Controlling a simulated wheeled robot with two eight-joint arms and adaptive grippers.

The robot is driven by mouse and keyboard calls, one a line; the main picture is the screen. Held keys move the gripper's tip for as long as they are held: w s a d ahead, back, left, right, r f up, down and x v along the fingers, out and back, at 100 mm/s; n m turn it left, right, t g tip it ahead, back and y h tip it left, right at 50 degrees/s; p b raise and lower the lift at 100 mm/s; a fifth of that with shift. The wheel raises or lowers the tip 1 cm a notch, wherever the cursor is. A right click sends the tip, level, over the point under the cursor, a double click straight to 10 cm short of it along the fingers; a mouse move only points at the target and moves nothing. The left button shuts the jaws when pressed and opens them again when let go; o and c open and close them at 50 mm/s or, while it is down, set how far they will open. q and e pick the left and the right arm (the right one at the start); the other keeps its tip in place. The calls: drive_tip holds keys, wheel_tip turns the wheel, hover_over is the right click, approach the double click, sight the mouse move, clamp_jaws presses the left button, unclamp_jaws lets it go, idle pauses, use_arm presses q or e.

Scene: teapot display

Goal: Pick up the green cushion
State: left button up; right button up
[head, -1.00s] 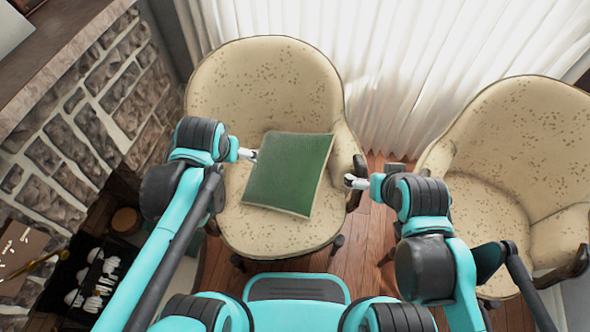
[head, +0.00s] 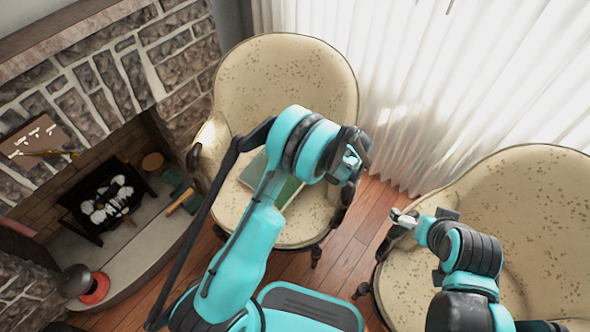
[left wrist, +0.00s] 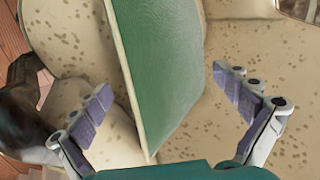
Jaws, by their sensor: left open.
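The green cushion (head: 287,190) lies on the seat of the left armchair (head: 285,80), partly hidden behind my left arm in the head view. In the left wrist view the cushion (left wrist: 165,60) shows as a green panel with a pale edge, standing between my spread fingers. My left gripper (head: 352,168) is over the right side of that chair; in the left wrist view its fingers (left wrist: 162,84) are open, one on each side of the cushion, with no clear contact. My right gripper (head: 400,219) is by the right armchair, away from the cushion; its jaw state is too small to tell.
The second patterned armchair (head: 510,210) stands at the right, close to my right arm. A stone fireplace (head: 110,70) with a dark grate (head: 105,205) is at the left. White curtains (head: 430,80) hang behind. Some wooden floor (head: 340,265) is clear between the chairs.

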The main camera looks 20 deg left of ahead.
use_arm(q)
drive_tip(key=shift+d+f, duration=0.25)
drive_tip(key=shift+f, duration=0.4)
drive_tip(key=shift+a+f, duration=0.1)
drive_tip(key=shift+f, duration=0.25)
drive_tip(key=shift+b+x, duration=0.55)
drive_tip(key=shift+x, duration=0.5)
drive_tip(key=b+x, duration=0.1)
drive_tip(key=x, duration=0.1)
drive_tip(key=b+x, duration=0.1)
drive_tip(key=x, duration=0.2)
drive_tip(key=shift+w+f+b, duration=0.1)
drive_tip(key=shift+w+b, duration=0.15)
drive_tip(key=shift+b, duration=0.15)
drive_tip(key=shift+c, duration=0.6)
drive_tip(key=c, duration=1.6)
